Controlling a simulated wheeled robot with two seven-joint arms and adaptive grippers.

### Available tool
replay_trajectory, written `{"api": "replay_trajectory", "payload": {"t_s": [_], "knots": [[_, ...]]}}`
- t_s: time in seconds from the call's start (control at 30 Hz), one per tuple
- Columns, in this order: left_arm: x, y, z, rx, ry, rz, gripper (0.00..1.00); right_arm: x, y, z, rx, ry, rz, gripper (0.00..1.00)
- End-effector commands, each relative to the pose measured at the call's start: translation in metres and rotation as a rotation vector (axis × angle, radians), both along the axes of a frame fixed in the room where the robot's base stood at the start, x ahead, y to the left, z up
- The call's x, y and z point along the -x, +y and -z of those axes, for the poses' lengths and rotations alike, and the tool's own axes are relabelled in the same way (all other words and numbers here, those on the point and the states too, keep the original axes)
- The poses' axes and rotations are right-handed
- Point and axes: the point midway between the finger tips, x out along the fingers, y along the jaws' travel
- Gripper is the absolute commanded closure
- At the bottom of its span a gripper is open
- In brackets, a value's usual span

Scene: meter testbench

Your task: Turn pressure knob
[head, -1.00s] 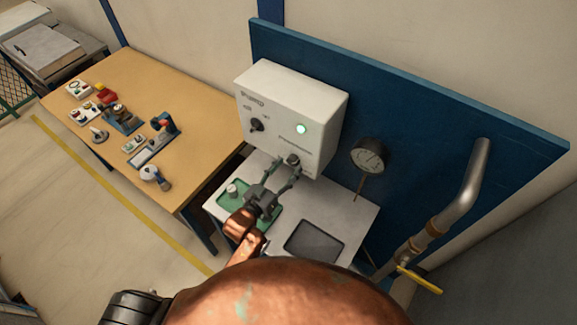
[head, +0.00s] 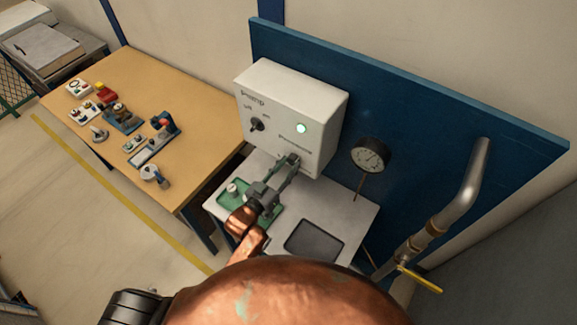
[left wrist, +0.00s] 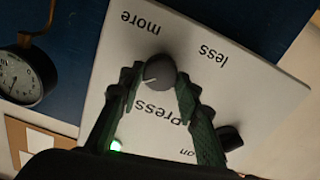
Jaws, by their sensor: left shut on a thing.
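The pressure knob (left wrist: 159,71) is a dark round knob with a pale pointer line on the white control box (head: 290,105). The words "more" and "less" stand on either side of it in the left wrist view. My left gripper (head: 291,161) is at the lower front of the box. In the left wrist view its green fingers (left wrist: 158,90) are closed on both sides of the knob. In the head view the fingers mostly hide the knob. The pressure gauge (head: 370,156) is to the right of the box and also shows in the left wrist view (left wrist: 22,76). My right gripper is not in view.
A green lamp (head: 302,128) is lit on the box, and a dark pump switch (head: 257,124) sits to its left. Below are a green tray (head: 228,203) and a dark tray (head: 314,241). A pipe with a yellow valve handle (head: 420,280) stands at right.

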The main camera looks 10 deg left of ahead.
Motion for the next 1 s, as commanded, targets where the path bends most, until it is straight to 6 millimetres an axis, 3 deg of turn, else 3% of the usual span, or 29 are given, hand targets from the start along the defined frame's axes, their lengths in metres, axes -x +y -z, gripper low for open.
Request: {"api": "replay_trajectory", "payload": {"t_s": [0.23,0.47,0.5,0.73,1.0], "knots": [[0.0,0.0,-0.002,-0.105,-0.042,0.0,0.93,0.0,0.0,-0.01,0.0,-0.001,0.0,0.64],[0.0,0.0,-0.001,-0.109,-0.046,0.0,0.93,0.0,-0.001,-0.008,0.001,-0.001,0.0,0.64],[0.0,0.0,-0.001,-0.108,-0.047,0.0,0.66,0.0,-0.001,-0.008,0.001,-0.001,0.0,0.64],[0.0,0.0,0.0,-0.108,-0.045,0.0,0.51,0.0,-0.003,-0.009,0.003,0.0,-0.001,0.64],[0.001,0.0,0.0,-0.108,-0.044,0.0,0.51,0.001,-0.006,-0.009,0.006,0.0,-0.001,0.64]]}}
